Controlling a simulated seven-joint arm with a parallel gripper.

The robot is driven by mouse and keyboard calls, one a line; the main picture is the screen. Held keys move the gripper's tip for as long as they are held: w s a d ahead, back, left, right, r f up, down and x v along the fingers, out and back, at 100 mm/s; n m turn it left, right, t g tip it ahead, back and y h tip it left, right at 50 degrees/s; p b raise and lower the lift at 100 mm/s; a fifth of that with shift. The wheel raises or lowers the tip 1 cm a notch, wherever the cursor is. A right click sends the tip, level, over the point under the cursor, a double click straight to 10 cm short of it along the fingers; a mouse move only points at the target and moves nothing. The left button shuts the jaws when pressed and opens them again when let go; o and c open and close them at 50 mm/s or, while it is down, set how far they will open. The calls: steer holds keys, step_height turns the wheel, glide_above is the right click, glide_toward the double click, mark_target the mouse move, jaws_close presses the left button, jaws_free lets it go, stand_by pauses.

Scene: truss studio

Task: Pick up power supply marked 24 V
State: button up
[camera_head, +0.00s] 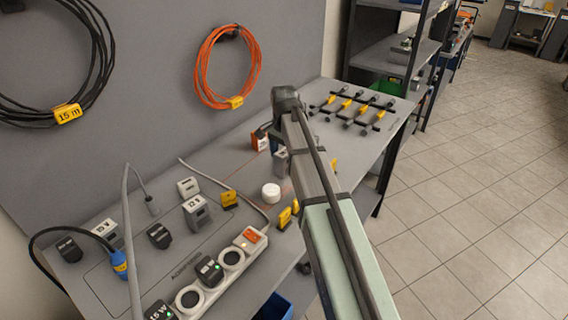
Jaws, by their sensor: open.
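Several small power supplies lie on the grey bench at the left. A light grey one (196,212) has a white label that I cannot read with certainty. Another light grey one (188,187) lies just behind it. A grey one with a white label (107,234) and dark ones (158,235) (69,249) lie further left. I cannot tell which is marked 24 V. My arm crosses the middle of the view and bends down over the bench. My gripper is not clearly visible; the arm hides that area.
A white power strip (212,277) carries dark plugs, one reading 15 W. A white round object (271,193), a yellow block (229,199) and an orange-and-white box (259,140) stand nearby. A black rack with yellow pieces (354,104) is at the back. Cable coils hang on the wall.

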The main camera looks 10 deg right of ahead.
mark_target(284, 164)
steer(key=shift+d+f, duration=0.1)
steer(key=shift+f, duration=2.25)
steer(key=shift+w, duration=0.1)
steer(key=c, duration=1.3)
steer(key=shift+r, duration=0.2)
